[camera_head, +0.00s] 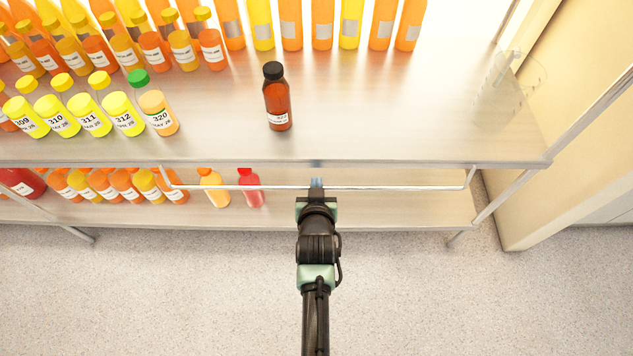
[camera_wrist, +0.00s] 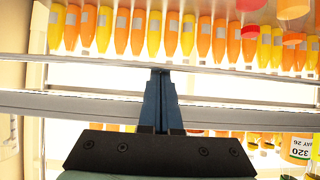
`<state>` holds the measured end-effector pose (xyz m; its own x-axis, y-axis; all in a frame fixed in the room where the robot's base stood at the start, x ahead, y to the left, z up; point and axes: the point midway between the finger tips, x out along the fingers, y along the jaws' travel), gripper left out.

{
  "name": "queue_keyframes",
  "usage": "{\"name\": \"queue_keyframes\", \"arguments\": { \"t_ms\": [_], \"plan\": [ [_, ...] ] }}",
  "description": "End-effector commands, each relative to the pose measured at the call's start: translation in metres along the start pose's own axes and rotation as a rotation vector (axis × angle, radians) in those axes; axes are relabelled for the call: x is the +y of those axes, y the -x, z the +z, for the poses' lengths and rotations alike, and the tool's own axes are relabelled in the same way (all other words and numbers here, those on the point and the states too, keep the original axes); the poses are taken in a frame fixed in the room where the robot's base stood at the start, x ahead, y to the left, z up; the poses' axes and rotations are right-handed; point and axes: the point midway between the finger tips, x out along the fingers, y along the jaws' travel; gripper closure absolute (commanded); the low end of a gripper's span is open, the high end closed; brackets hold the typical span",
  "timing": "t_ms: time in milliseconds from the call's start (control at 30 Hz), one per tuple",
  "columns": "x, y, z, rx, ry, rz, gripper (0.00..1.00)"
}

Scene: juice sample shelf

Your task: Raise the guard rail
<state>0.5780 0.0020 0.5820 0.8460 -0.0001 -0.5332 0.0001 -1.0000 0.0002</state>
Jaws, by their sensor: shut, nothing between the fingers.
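The guard rail (camera_head: 400,187) is a thin pale bar running across the front of the shelf unit. It hangs below the front edge of the upper shelf (camera_head: 400,140), with a short bent arm at each end. My gripper (camera_head: 316,183) is at the rail, near its middle, with its blue fingertips shut and empty. In the wrist view the closed fingers (camera_wrist: 160,78) overlap two pale horizontal bars. I cannot tell whether they touch the rail.
A dark brown bottle (camera_head: 277,97) stands alone on the upper shelf. Several labelled juice bottles (camera_head: 92,113) stand at its left and a tall row at the back. An orange bottle (camera_head: 214,190) and a red bottle (camera_head: 250,188) stand below, left of my gripper. The upper shelf's right half is mostly clear.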

Motion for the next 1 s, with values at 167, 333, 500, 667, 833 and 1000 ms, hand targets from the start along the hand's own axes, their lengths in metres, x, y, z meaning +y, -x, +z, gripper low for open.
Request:
{"name": "queue_keyframes", "arguments": {
  "t_ms": [167, 333, 500, 667, 833, 1000],
  "plan": [
    [0.000, 0.003, -0.002, -0.030, 0.000, 0.000, 1.00],
    [0.000, 0.003, -0.002, -0.048, 0.000, 0.000, 1.00],
    [0.000, 0.005, -0.001, -0.073, 0.000, 0.000, 1.00],
    [0.000, 0.007, -0.001, -0.100, 0.000, 0.000, 1.00],
    [0.000, 0.010, -0.003, -0.144, -0.001, 0.000, 1.00],
    [0.000, 0.016, -0.006, -0.234, -0.002, 0.000, 1.00]
  ]
}}
